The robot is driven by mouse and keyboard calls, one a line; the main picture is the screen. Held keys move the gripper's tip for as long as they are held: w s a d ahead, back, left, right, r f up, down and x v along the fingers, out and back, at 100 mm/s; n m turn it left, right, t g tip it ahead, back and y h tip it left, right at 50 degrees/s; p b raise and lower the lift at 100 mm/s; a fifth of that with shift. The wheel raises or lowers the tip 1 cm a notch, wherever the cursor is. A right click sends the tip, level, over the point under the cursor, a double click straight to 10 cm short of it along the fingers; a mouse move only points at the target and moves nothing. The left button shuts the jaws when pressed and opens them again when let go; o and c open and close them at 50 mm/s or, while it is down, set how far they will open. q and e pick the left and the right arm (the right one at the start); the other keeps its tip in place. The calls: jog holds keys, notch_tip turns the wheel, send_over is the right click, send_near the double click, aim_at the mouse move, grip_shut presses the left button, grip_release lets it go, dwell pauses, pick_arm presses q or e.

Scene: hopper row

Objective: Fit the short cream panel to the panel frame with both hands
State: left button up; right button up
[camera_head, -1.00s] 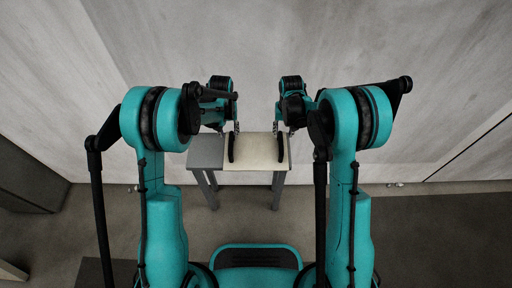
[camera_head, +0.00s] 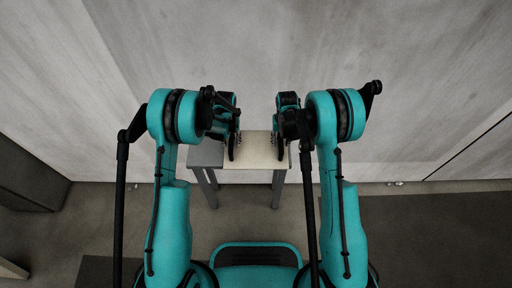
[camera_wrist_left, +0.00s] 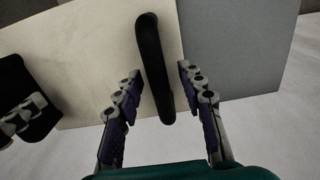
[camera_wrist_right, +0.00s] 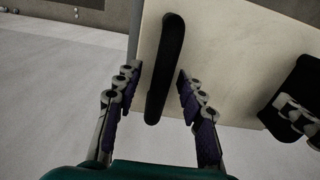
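The short cream panel (camera_head: 255,148) lies flat on a small grey table. It has two black bar handles, one near each end. My left gripper (camera_wrist_left: 156,82) is open, its fingers on either side of the left handle (camera_wrist_left: 154,70). My right gripper (camera_wrist_right: 156,82) is open, its fingers on either side of the right handle (camera_wrist_right: 165,68). I cannot tell whether any finger touches a handle. In the head view my left gripper (camera_head: 234,142) and right gripper (camera_head: 281,141) partly cover the handles. I cannot make out the panel frame.
The grey table (camera_head: 206,154) shows bare at the left of the panel. A pale wall (camera_head: 300,50) stands behind the table. The grey floor (camera_head: 240,210) in front of the table is clear.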

pick_arm(q)
jog(key=shift+f, duration=0.7)
pick_arm(e)
jog(key=shift+f, duration=0.7)
pick_arm(q)
grip_shut()
pick_arm(e)
grip_shut()
